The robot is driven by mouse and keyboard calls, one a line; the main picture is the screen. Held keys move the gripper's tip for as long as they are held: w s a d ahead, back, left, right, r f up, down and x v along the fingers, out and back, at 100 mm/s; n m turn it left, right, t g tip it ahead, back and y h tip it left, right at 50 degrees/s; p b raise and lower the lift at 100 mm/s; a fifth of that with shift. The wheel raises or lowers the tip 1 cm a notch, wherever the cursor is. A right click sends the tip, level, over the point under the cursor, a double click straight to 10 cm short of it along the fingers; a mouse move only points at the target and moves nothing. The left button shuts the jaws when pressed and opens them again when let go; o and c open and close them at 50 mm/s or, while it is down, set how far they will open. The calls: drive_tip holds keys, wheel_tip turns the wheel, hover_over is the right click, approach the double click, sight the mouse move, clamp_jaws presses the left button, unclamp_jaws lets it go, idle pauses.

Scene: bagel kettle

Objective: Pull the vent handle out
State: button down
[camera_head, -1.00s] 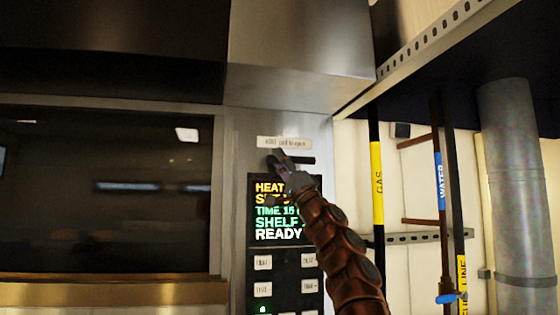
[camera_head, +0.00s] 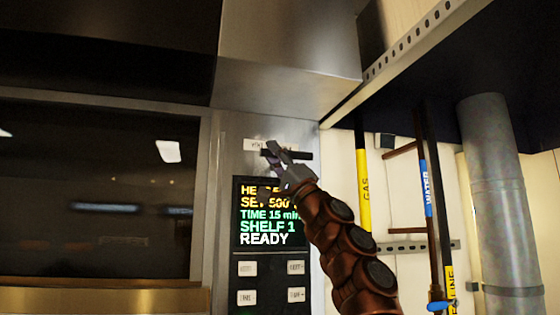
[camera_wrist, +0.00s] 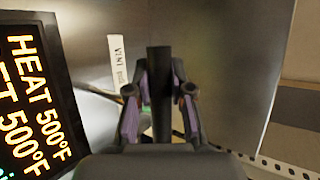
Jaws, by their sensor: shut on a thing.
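The vent handle (camera_head: 301,155) is a dark bar on the grey panel, just below a white label (camera_head: 255,145) and above the lit display. In the wrist view the dark handle (camera_wrist: 160,75) stands upright in the picture, between my two fingers. My gripper (camera_head: 274,153) is shut on the handle, and the fingers cover part of it and of the label. The wrist view shows the label (camera_wrist: 117,62) to the left of the handle, reading "VENT". How far the handle stands out from the panel is hard to tell.
The display (camera_head: 268,213) and several buttons (camera_head: 246,268) lie below the handle. A dark oven window (camera_head: 95,190) is at the left. A metal hood (camera_head: 285,75) juts out above. Yellow gas (camera_head: 363,190) and blue water (camera_head: 428,187) pipes run at the right.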

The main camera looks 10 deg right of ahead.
drive_tip(key=c, duration=1)
unclamp_jaws()
drive_tip(key=shift+s, duration=0.15)
drive_tip(key=shift+s+r, duration=0.15)
drive_tip(key=shift+s, duration=0.05)
drive_tip(key=shift+d, duration=0.2)
drive_tip(key=shift+f, duration=0.3)
